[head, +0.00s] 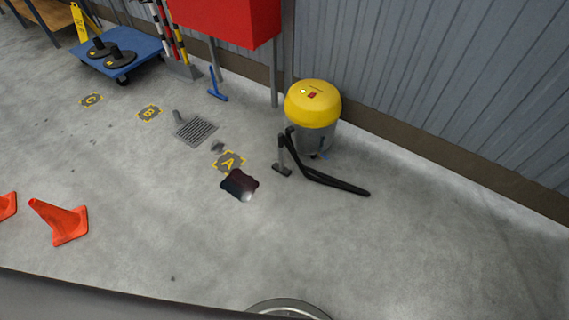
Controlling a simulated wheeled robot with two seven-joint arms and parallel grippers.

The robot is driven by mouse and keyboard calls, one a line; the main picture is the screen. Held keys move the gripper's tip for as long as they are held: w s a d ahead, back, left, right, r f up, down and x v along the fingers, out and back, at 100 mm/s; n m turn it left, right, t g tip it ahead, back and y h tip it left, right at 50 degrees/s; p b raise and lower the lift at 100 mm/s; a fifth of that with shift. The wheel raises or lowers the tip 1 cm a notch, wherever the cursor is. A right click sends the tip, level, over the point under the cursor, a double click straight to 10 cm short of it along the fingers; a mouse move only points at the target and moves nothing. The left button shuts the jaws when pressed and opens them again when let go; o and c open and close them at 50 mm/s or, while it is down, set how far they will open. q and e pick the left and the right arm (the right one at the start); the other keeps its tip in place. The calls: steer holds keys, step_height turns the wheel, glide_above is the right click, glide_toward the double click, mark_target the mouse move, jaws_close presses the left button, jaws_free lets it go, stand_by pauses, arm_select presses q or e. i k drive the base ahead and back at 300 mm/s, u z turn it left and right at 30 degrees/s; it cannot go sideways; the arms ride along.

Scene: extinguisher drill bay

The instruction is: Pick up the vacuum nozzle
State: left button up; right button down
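The vacuum (313,108) has a yellow lid and a grey drum and stands on the floor close to the corrugated wall. A black hose (335,183) comes from it and lies out to the right on the floor. The vacuum nozzle (282,160), a dark grey tube with a flat wide foot, stands roughly upright just left and in front of the drum. Its foot rests on the floor, and its top is close to the hose; I cannot tell whether they are joined. Neither of my grippers is in view.
A dark, shiny flat patch or object (240,184) lies by floor marker A (229,161). A drain grate (196,131), blue squeegee (216,86), red cabinet (228,20), blue dolly (128,52) and orange cone (62,222) lie leftward. Floor in front of the nozzle is clear.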

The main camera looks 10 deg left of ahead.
mark_target(281, 154)
steer(key=z, duration=1.05)
steer(key=i, duration=3.15)
steer(key=u, duration=2.6)
